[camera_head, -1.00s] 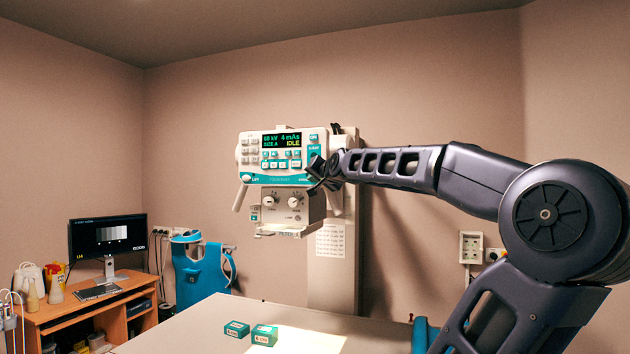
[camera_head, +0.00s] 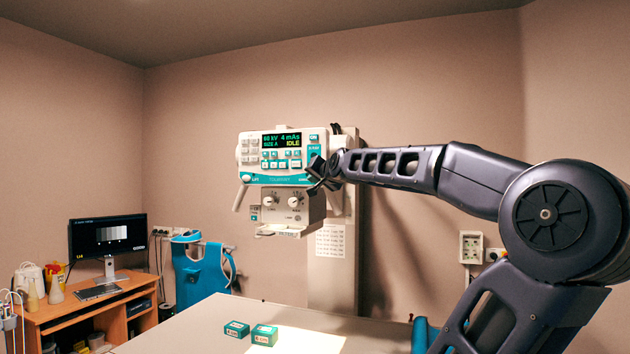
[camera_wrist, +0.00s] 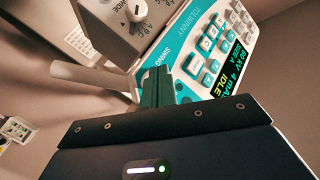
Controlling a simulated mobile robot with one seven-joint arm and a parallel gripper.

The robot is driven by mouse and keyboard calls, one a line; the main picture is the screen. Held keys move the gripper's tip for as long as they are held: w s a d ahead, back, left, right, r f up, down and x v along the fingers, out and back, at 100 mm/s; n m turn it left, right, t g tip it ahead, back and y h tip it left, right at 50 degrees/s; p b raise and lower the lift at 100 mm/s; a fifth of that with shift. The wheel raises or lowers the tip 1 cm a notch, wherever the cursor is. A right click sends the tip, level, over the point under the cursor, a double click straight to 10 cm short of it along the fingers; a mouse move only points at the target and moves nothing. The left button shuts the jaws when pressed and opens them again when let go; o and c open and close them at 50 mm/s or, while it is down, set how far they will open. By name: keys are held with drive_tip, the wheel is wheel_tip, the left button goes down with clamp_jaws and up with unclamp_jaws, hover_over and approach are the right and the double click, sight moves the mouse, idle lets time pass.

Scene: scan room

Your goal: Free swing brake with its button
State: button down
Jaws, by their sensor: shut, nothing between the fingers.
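The tube head's control panel (camera_head: 282,158) is white and teal, with a lit display reading 4 mAs, SIZE A and IDLE. It also shows tilted in the wrist view (camera_wrist: 208,50). The word SWING (camera_wrist: 168,54) is printed at the panel's corner in the wrist view. My gripper (camera_wrist: 158,76) is shut and empty, its green fingertips right at that corner, just below the word. The fingers cover the spot there, so the swing button is hidden and I cannot tell whether they touch it. In the head view my gripper (camera_head: 318,172) is at the panel's lower right edge.
Two dials sit on the collimator (camera_head: 284,206) below the panel. A handle (camera_wrist: 92,74) sticks out near my fingers. A desk (camera_head: 90,304) with a monitor stands at left.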

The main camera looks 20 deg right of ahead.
drive_tip(key=shift+w+d, duration=0.1)
idle(0.5)
drive_tip(key=shift+w+d, duration=0.2)
drive_tip(key=shift+w+d, duration=0.25)
idle(0.9)
drive_tip(key=shift+s+a, duration=0.55)
idle(0.5)
drive_tip(key=shift+s+a, duration=1.8)
